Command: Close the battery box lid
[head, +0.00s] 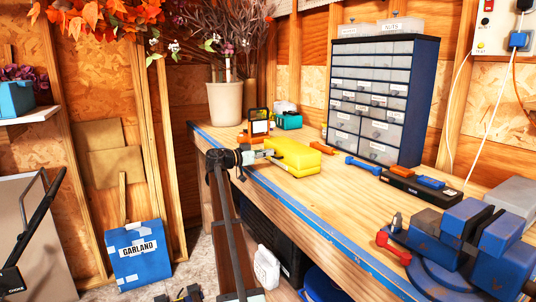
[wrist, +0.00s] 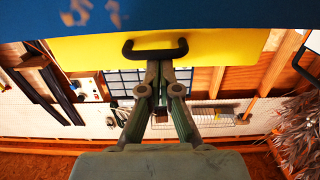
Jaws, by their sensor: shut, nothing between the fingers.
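A yellow box-like body (head: 293,155), which I take to be the battery box, sits on the workbench near its front edge. In the wrist view a yellow panel (wrist: 225,46) with a black handle (wrist: 155,48) fills the upper part. I cannot tell from the frames how far its lid stands open. My gripper (head: 271,153) is at the left end of the yellow body. In the wrist view my gripper (wrist: 166,66) is shut and empty, its fingertips overlapping the handle from this angle. Whether they touch it is unclear.
The wooden workbench (head: 325,187) carries a blue drawer cabinet (head: 430,95), a blue vise (head: 465,240), and an orange item (head: 258,128) just behind my gripper. A blue-handled tool (head: 363,165) lies right of the yellow body. Bare wood lies in front of it.

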